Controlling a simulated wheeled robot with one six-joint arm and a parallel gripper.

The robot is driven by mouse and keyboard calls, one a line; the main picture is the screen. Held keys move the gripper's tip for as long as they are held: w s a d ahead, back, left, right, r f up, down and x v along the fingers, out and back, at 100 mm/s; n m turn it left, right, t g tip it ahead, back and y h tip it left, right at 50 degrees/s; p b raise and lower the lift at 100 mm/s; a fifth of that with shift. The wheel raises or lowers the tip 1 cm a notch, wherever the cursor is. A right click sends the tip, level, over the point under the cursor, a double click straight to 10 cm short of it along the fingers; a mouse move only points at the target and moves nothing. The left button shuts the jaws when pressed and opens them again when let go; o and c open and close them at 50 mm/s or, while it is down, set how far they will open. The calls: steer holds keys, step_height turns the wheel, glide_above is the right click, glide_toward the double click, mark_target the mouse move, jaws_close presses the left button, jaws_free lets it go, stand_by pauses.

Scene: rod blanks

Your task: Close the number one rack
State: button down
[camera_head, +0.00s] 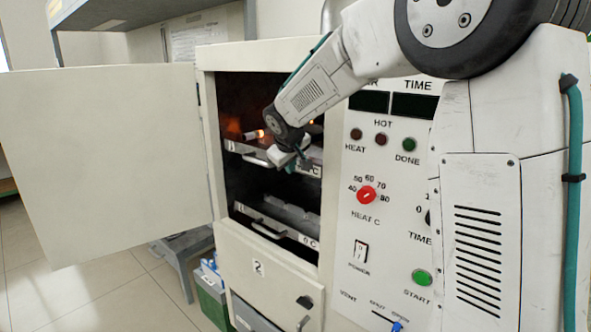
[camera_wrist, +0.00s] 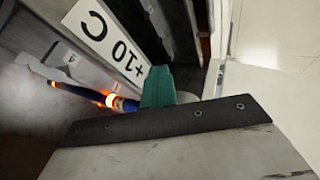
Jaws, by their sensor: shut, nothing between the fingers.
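The upper rack (camera_head: 241,149), marked I, sits in the open oven chamber with its handle (camera_head: 256,161) facing out. I cannot tell how far out it stands. A glowing rod (camera_head: 254,134) lies on it; in the wrist view a rod (camera_wrist: 82,92) has a blue body and bright orange bands. The lower rack (camera_head: 292,232) carries its own handle. My gripper (camera_head: 290,164) is shut and empty at the upper rack's front, right of its handle. The wrist view shows the teal fingers (camera_wrist: 157,86) beside the +10 C label (camera_wrist: 103,30); contact is unclear.
The oven door (camera_head: 105,150) stands wide open to the left. A closed lower door (camera_head: 270,283) is marked 2. The control panel (camera_head: 385,215) is right of the chamber, partly behind my arm. A green box (camera_head: 212,306) and grey stool (camera_head: 182,245) stand on the floor left.

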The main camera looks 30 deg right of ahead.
steer(key=shift+w+d, duration=0.25)
steer(key=shift+d, duration=0.3)
steer(key=shift+w+d, duration=0.25)
steer(key=shift+d, duration=0.25)
steer(key=shift+d+r, duration=0.1)
steer(key=s+a+r, duration=0.6)
steer(key=s+r, duration=0.1)
steer(key=shift+s+a+r, duration=0.15)
steer(key=shift+a+r, duration=0.2)
steer(key=shift+a, duration=0.05)
